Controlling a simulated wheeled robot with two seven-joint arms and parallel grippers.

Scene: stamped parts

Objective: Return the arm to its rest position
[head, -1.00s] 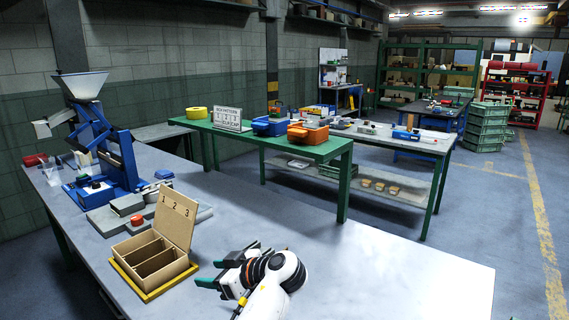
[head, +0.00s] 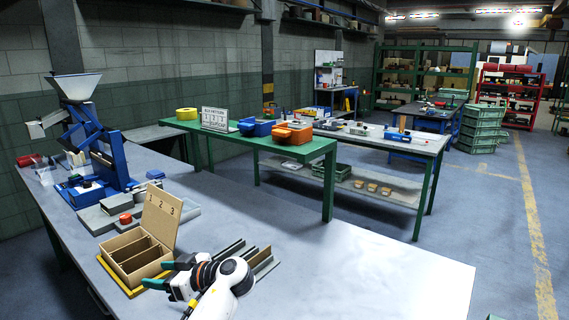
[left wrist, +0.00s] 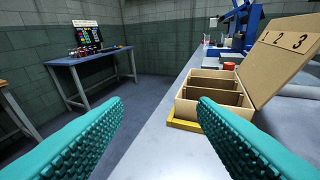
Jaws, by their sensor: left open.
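My left gripper (head: 162,275) is open and empty in the head view, above the grey bench (head: 350,270), just right of and near the cardboard box. Its two teal fingers spread wide in the left wrist view (left wrist: 160,125), with nothing between them. The cardboard box (head: 138,252) has an open lid numbered 1, 2, 3 and several empty-looking compartments; it stands on a yellow base. It also shows in the left wrist view (left wrist: 218,92), beyond the right finger. My white left arm (head: 228,285) hides part of the bench. My right gripper is not in view.
A blue press with a white hopper (head: 75,88) stands at the bench's back left, with a red button (head: 126,219) on a grey block near it. A slotted grey rack (head: 262,262) sits beside my arm. The bench's right part is clear.

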